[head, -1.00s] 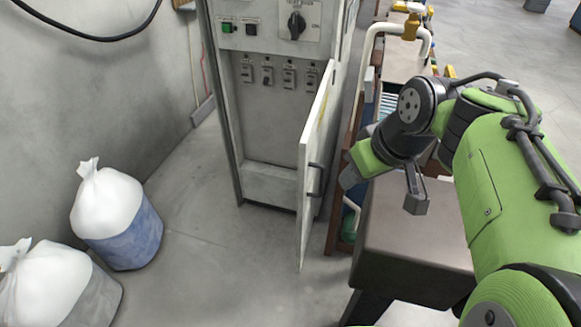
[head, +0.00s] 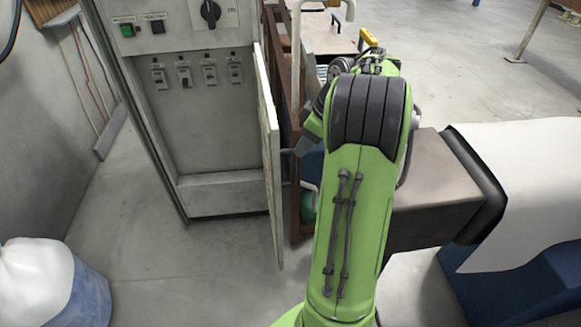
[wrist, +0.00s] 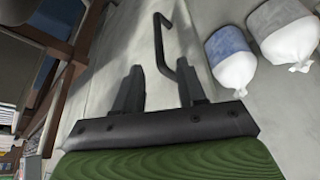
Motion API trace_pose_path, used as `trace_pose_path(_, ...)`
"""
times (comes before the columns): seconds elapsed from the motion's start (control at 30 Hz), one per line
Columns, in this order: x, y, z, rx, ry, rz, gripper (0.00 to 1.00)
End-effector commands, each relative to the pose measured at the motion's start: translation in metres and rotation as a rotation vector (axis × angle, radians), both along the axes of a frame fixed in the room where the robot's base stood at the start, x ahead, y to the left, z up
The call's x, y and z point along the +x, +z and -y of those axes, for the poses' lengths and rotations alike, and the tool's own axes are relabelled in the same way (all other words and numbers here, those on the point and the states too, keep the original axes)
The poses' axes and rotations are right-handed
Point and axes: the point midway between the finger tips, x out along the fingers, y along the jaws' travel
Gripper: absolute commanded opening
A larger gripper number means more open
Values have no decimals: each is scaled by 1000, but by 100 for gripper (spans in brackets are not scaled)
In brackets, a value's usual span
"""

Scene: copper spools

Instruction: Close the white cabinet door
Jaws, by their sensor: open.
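The white cabinet door (head: 265,150) stands open at the right side of the cabinet (head: 222,194), sticking out toward me and seen nearly edge-on in the head view. Its dark handle shows in the wrist view (wrist: 159,42) as a bent bar on the pale door face (wrist: 120,40). My gripper (wrist: 160,72) is open, its two black fingers pointing at the door. The handle's near end lies just in front of and between the fingers, close to the right one; I cannot tell if they touch. In the head view my arm mostly hides the gripper, at the door's right side.
Switches line the cabinet's inner panel. A grey bench (head: 430,185) stands to the right, with a white sheet (head: 520,170) beyond it. A brown rack is just behind the door. A white-and-blue sack (head: 50,280) is at lower left. Floor before the cabinet is clear.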

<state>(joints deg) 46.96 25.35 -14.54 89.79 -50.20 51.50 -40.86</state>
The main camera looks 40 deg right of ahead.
Motion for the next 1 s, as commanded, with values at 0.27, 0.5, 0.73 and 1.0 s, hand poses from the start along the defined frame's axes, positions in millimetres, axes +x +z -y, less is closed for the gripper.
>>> trace_pose_path(0.27, 23, -65, -11, 0, 0, -2, 40)
trace_pose_path(0.5, 30, -81, -13, -2, -2, 0, 40)
trace_pose_path(0.73, 30, -80, -13, -2, -2, 0, 36)
trace_pose_path(1.0, 30, -80, -13, -2, -2, 0, 0)
